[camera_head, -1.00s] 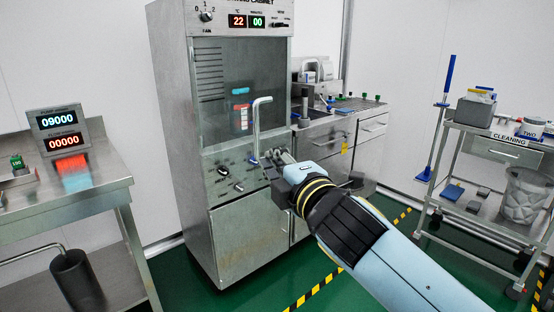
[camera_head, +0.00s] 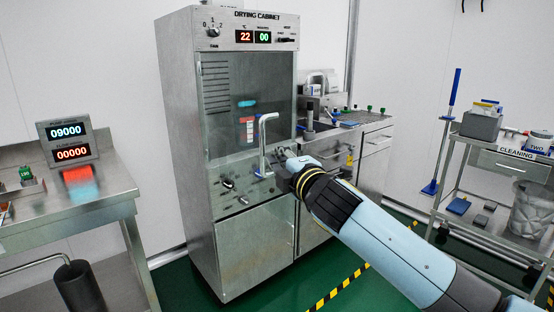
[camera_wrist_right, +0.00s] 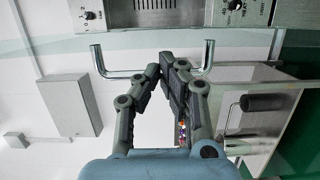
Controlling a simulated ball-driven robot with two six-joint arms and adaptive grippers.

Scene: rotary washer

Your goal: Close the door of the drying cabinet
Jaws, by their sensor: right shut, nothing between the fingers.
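The drying cabinet (camera_head: 175,130) stands in the middle of the head view, with displays and a knob on top. Its see-through door (camera_head: 222,110) looks flush or nearly flush with the front; I cannot tell if a small gap is left. The upright metal door handle (camera_head: 262,145) also shows in the right wrist view (camera_wrist_right: 135,75), lying crosswise just beyond the fingers. My right gripper (camera_head: 283,160) is shut and empty, close to the right of the handle's lower part. It fills the middle of the right wrist view (camera_wrist_right: 166,62). Contact with the handle or door is unclear. My left gripper is out of view.
A steel counter with a sink (camera_head: 345,135) stands right of the cabinet, near my right arm. A steel table (camera_head: 75,205) with a display box (camera_head: 67,140) is at left. A cleaning trolley (camera_head: 480,150) is at right. Green floor is free in front.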

